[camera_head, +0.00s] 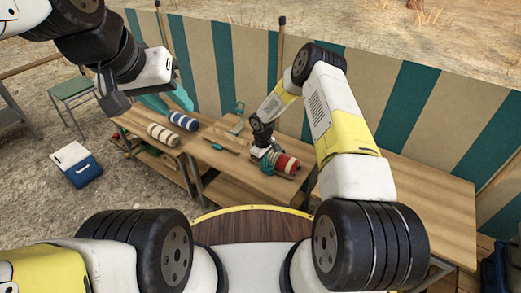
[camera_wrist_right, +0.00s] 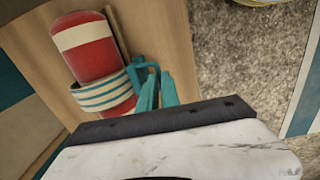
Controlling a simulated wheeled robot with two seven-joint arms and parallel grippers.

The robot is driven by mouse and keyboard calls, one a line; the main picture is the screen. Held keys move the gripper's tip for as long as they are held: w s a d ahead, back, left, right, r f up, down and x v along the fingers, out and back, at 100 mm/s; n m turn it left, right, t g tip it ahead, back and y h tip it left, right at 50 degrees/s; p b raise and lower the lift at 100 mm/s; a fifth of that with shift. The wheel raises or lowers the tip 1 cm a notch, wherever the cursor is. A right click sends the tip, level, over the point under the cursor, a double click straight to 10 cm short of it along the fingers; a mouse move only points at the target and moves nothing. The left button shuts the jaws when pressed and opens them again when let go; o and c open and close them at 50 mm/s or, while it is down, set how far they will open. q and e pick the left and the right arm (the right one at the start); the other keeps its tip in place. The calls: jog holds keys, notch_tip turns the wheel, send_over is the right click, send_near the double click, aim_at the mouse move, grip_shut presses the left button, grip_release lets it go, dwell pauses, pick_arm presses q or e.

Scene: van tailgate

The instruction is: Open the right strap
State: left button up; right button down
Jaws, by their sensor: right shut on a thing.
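A red roll with a white band (camera_head: 287,165) lies on the wooden table. In the right wrist view the red roll (camera_wrist_right: 88,52) has a teal-and-white striped strap (camera_wrist_right: 103,94) around its lower end.
A cream striped roll (camera_head: 163,135) and a blue-and-white roll (camera_head: 184,121) lie on the table to the left. A blue cooler with a white lid (camera_head: 75,163) and a green stool (camera_head: 75,90) stand on the ground. A striped screen (camera_head: 400,95) runs behind. The table's right part (camera_head: 430,195) is clear.

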aim_at(271, 159)
jog(key=shift+g+y, duration=0.3)
jog(key=shift+g, duration=0.1)
jog(key=w+d+r, duration=0.1)
jog(key=r, duration=0.1)
jog(key=w+d+r, duration=0.1)
jog(key=r, duration=0.1)
jog(key=w+r, duration=0.1)
jog(key=r, duration=0.1)
jog(key=shift+w+d, duration=0.35)
jog(key=shift+d, duration=0.05)
jog(key=shift+w+d+r, duration=0.5)
jog(key=shift+d+r, duration=0.05)
jog(key=shift+d, duration=0.1)
jog(key=c, duration=1.6)
grip_release()
jog(key=shift+w+f, duration=0.1)
jog(key=shift+f, duration=0.05)
jog(key=shift+o, duration=0.2)
jog(key=shift+a, duration=0.3)
jog(key=shift+r, duration=0.2)
notch_tip(271, 159, up, 8)
jog(key=shift+w+d+f, duration=0.15)
jog(key=shift+d+f, duration=0.05)
jog(key=shift+f, duration=0.05)
